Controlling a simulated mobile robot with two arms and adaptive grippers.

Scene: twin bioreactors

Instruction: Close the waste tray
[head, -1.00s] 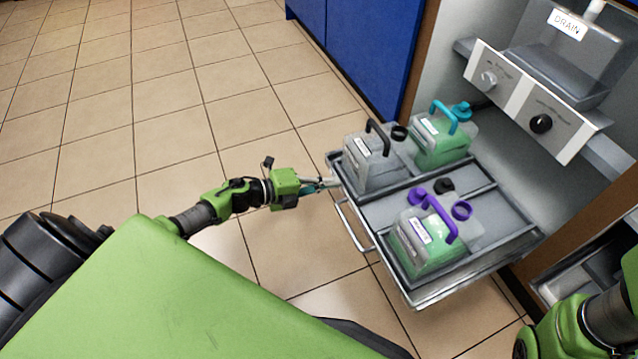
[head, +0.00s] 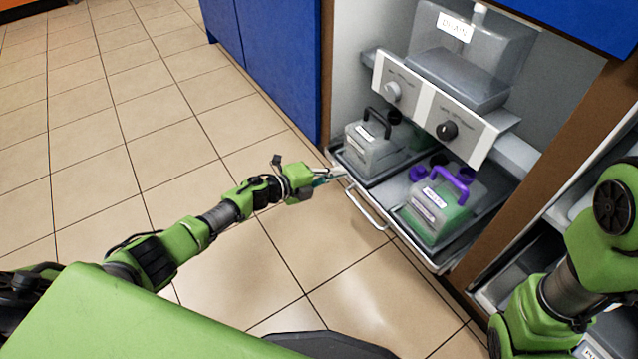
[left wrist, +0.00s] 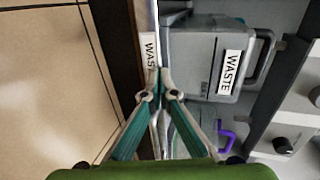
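The waste tray (head: 408,241) is a grey pull-out tray with a bar handle (head: 366,211) on its front. It sits partly out of the cabinet, and its back part is hidden under the control panel. On it stand a grey jug with a black handle (head: 372,150) and a green-filled jug with a purple handle (head: 432,212). My left gripper (head: 342,173) is at the left end of the tray's front. In the left wrist view its fingertips (left wrist: 159,82) meet beside the tray's WASTE label (left wrist: 149,50). I cannot tell whether they touch the front. My right gripper is out of view.
A panel with two knobs (head: 435,112) and a clear DRAIN container (head: 465,50) are above the tray. A blue cabinet door (head: 275,65) stands to the left. My right arm is close on the right. The tiled floor (head: 150,110) to the left is clear.

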